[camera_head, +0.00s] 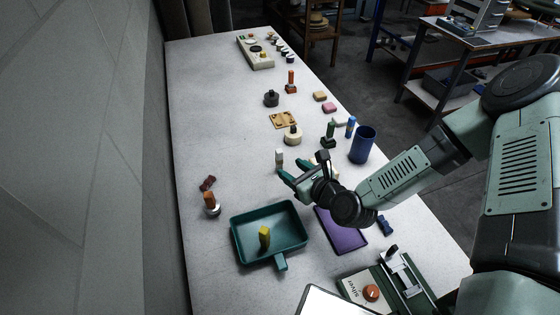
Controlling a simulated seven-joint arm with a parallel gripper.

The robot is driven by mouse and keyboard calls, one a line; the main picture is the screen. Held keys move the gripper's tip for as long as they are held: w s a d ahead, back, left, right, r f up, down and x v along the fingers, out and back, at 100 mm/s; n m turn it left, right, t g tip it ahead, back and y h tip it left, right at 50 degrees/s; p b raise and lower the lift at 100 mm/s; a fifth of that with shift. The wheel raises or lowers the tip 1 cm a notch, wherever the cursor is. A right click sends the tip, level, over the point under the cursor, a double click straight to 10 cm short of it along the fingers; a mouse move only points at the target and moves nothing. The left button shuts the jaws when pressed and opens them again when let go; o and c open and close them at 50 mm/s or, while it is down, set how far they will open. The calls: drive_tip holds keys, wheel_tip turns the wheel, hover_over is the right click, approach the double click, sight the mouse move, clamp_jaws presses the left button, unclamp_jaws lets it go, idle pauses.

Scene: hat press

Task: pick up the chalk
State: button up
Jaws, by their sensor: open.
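A small pale upright piece (279,157), which looks like the chalk, stands on the light table just beyond my gripper. It has a whitish top and a darker lower part. My gripper (292,168) is open, with its two teal fingers pointing toward the piece. The fingers appear apart from it, and nothing shows between them. Their exact height over the table is hard to tell.
A green tray (238,240) holding a yellow block (264,238) lies in front. A purple mat (345,238) is partly under my arm. A blue cup (362,146), a green stamp (329,134) and a round wooden-handled piece (293,135) stand behind.

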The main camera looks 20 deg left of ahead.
sight(280, 166)
drive_tip(key=w+a+m+t+h, duration=0.1)
drive_tip(key=a, duration=0.1)
drive_tip(key=w+a+m, duration=0.1)
drive_tip(key=w, duration=0.1)
drive_tip(key=w+a+m+t+h, duration=0.1)
drive_tip(key=a, duration=0.1)
drive_tip(key=shift+w+a+m+t+h, duration=0.3)
drive_tip(key=shift+w+a+m, duration=0.05)
drive_tip(key=shift+w+m, duration=0.05)
wheel_tip(280, 166, down, 7)
drive_tip(key=shift+f, duration=0.1)
drive_tip(key=shift+x, duration=1.2)
drive_tip(key=shift+w+a, duration=0.2)
drive_tip(key=shift+w, duration=0.05)
clamp_jaws()
